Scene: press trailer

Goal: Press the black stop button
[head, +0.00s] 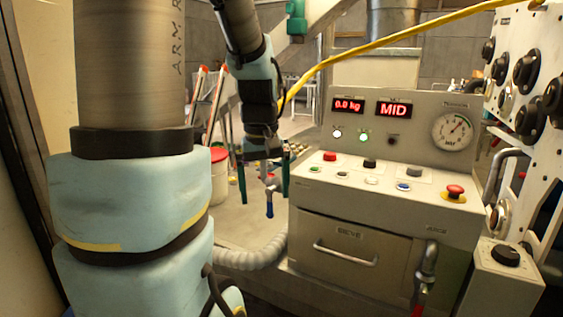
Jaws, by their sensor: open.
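A dark, blackish button (369,163) sits on a pale plate on the sloped top of the grey console (310,192), between a red button (330,156) and a dark grey button (413,172). Its label is too small to read. A small dark round control (393,141) is on the upright panel behind. My gripper (264,184) hangs pointing down to the left of the console, with its two green fingers apart. It is open and apart from the dark buttons. A blue-ended metal part (269,208) shows between the fingers; I cannot tell how far behind them it is.
A red mushroom button (455,192) on a yellow base stands at the console's right. Small round buttons line the console front. A yellow hose (400,40) crosses above. A white panel with black knobs (527,70) stands at right. Space above the console top looks clear.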

